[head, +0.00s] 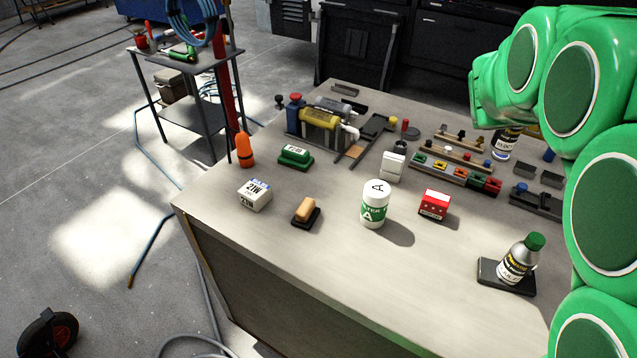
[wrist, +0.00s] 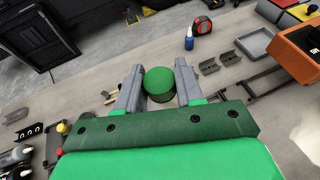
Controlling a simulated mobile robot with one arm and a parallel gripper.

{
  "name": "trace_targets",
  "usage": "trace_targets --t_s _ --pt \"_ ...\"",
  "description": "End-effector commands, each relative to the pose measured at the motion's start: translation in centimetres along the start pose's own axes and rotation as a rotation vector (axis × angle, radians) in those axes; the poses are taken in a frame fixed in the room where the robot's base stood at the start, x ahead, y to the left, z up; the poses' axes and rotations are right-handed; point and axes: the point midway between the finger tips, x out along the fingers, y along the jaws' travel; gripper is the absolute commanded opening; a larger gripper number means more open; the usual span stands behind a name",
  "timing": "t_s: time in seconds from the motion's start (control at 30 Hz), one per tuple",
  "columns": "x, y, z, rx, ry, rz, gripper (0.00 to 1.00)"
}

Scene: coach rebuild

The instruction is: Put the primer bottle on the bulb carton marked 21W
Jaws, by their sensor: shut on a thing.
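The white bulb carton marked 21W (head: 255,196) lies at the table's front left corner, its top clear. In the wrist view my gripper (wrist: 160,82) is shut on a bottle's round green cap (wrist: 160,80), which sits between the two grey fingers. In the head view a white bottle with a dark label (head: 505,144) shows below my arm at the right, its top hidden; it appears to be the held one. My fingers are hidden there. A similar green-capped bottle (head: 521,258) stands on a black tray (head: 492,274) at the near right. I cannot read either bottle's label surely.
Near the carton are a green box (head: 295,158), an orange bottle (head: 244,149) and a tan block on a black base (head: 306,210). A white and green canister (head: 375,204) and a red box (head: 434,205) stand mid-table. The table's near strip is bare.

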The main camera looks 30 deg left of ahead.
Motion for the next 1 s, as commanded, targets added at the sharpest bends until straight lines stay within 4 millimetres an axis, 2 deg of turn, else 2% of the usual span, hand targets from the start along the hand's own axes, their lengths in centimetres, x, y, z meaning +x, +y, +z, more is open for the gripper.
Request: trace_targets --t_s 0.27,0.57,0.77,1.0 --pt "-2.0 5.1 1.0 -0.006 0.001 0.022 0.0" --pt "-6.2 12.0 0.8 -0.017 0.001 0.038 0.0" --pt "-10.5 17.3 -0.2 -0.024 0.0 0.055 0.0" --pt "-17.3 23.8 -2.9 -0.036 -0.001 0.087 0.0"
